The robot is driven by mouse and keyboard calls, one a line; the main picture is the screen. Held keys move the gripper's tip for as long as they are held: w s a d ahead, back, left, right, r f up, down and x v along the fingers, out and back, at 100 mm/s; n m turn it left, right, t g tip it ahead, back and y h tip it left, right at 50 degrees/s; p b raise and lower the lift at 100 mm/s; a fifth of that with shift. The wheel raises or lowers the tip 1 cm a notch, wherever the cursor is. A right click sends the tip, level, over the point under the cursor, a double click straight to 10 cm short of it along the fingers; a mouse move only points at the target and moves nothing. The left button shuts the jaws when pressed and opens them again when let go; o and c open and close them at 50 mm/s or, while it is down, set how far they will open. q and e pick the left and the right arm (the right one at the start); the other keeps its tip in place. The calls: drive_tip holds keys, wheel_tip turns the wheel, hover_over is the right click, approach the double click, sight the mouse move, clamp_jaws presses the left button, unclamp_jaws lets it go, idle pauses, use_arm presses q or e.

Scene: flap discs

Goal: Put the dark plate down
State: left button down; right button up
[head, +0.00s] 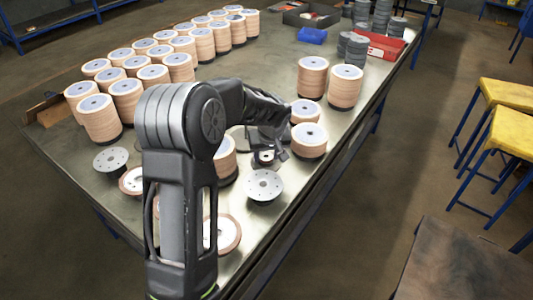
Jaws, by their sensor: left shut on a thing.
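My left arm reaches in over the near part of the metal table, and my left gripper (270,152) points down among the stacks. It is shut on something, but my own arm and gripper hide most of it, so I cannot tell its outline. A round light grey plate with small holes (264,186) lies just below the gripper in the picture. A darker grey round plate with holes (110,159) lies flat on the table at left, apart from the gripper. My right gripper is not in view.
Several tan disc stacks (99,118) stand in rows at the left and back of the table (235,78). More stacks (309,139) stand right beside the gripper. A red bin (385,46), a blue item (312,36) and dark stacks (354,49) are at the back right.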

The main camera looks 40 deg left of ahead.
use_arm(q)
drive_tip(key=shift+f+b, duration=0.15)
drive_tip(key=shift+b, duration=0.15)
drive_tip(key=c, duration=0.7)
unclamp_jaws()
drive_tip(key=shift+r+p, duration=0.3)
drive_tip(key=b+v, duration=0.1)
drive_tip(key=v, duration=1)
drive_tip(key=shift+s+d+r, duration=0.15)
drive_tip(key=shift+s+r, duration=0.05)
drive_tip(key=shift+r, duration=0.15)
